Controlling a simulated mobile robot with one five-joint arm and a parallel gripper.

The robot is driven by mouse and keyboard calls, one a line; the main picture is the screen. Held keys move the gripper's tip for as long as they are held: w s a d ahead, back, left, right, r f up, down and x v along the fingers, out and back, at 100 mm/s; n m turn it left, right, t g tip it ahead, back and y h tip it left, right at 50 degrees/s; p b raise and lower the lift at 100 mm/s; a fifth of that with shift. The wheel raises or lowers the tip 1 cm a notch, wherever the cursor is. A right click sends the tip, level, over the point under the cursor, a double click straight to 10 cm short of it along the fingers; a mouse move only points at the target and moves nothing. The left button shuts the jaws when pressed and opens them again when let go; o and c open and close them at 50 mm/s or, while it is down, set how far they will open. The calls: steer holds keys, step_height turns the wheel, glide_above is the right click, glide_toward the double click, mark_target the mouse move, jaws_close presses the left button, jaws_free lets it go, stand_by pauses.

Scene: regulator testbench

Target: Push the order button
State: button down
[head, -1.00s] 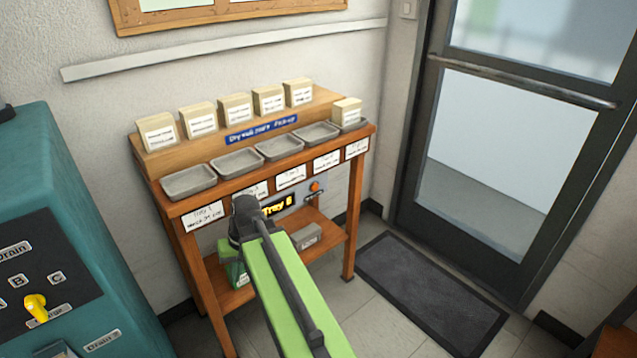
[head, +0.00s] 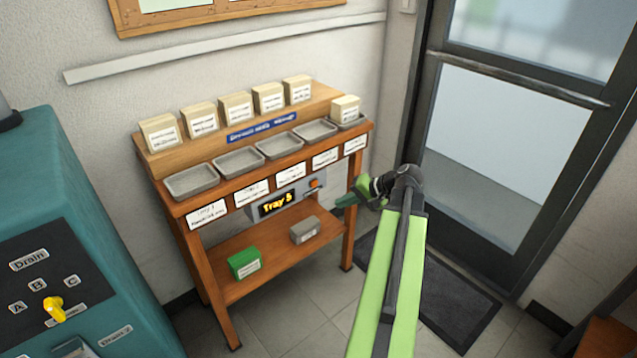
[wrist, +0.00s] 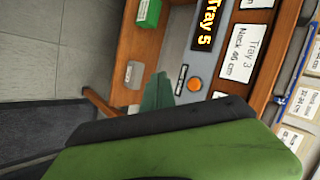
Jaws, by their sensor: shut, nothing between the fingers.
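The orange button (head: 314,183) is on a grey panel under the front edge of the wooden stand (head: 362,165). The display (head: 279,202) beside it reads "Tray 5". The button also shows in the wrist view (wrist: 194,84), next to a small dark label (wrist: 181,79) too small to read. My gripper (head: 344,202) is shut and empty, to the right of the button and slightly lower in the head view. In the wrist view its green fingertips (wrist: 157,93) are just left of the button. They look apart from it.
Several grey trays (head: 192,181) line the stand's top; the rightmost holds a pale box (head: 345,108). Green (head: 244,262) and grey (head: 304,230) boxes lie on the lower shelf. A teal machine (head: 40,190) stands left. A glass door (head: 510,150) and dark mat (head: 455,300) are right.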

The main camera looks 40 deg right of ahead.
mark_target(314, 184)
steer(key=shift+w, duration=0.1)
steer(key=w, duration=0.8)
steer(key=shift+w+d, duration=0.3)
steer(key=shift+w, duration=0.05)
stand_by(1.7)
steer(key=shift+w, duration=0.45)
steer(key=shift+w+d, duration=0.1)
steer(key=shift+w, duration=0.4)
stand_by(0.4)
steer(key=shift+s, duration=0.9)
steer(key=shift+s, duration=0.15)
